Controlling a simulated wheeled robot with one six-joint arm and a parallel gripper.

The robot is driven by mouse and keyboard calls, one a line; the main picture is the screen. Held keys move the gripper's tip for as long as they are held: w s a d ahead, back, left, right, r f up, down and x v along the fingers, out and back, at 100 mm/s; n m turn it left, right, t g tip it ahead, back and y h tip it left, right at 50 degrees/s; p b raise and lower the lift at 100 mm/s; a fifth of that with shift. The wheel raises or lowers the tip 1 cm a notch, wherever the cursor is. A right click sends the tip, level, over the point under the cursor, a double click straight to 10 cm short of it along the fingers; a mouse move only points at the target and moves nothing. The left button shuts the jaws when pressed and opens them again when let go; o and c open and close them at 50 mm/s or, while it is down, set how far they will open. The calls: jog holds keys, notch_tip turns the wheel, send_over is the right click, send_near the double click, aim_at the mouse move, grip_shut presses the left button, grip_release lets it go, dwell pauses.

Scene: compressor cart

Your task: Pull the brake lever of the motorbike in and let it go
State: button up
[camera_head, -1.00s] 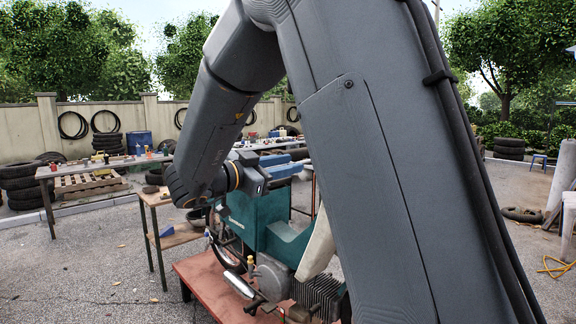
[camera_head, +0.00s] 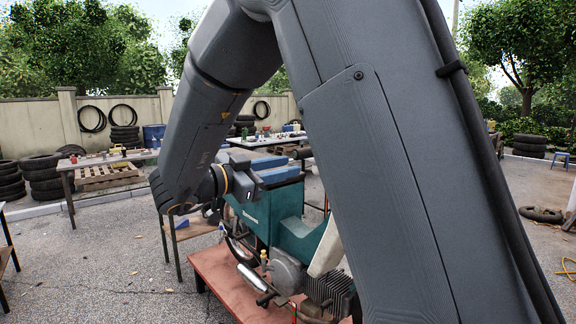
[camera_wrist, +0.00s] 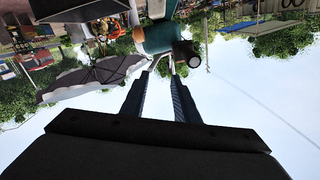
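The teal motorbike (camera_head: 290,238) stands on a red platform (camera_head: 222,272) in the head view, partly hidden behind my arm. My gripper (camera_head: 294,165) shows its two blue fingers pointing right, above the teal body in the picture. In the wrist view my gripper (camera_wrist: 161,72) is open, with a gap and nothing held between the fingers. A teal part with a dark round end (camera_wrist: 187,53) shows beyond the fingertips there, apart from them as far as I can see. I cannot make out the brake lever in either view.
A small wooden table (camera_head: 190,229) stands left of the platform. A long table (camera_head: 72,166) with small items and a pallet (camera_head: 108,176) are farther back. Tyres (camera_head: 45,178) are stacked at the left.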

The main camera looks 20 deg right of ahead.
jog(key=shift+v, duration=1.15)
jog(key=shift+s, duration=0.1)
jog(key=shift+p, duration=0.45)
jog(key=shift+d, duration=0.1)
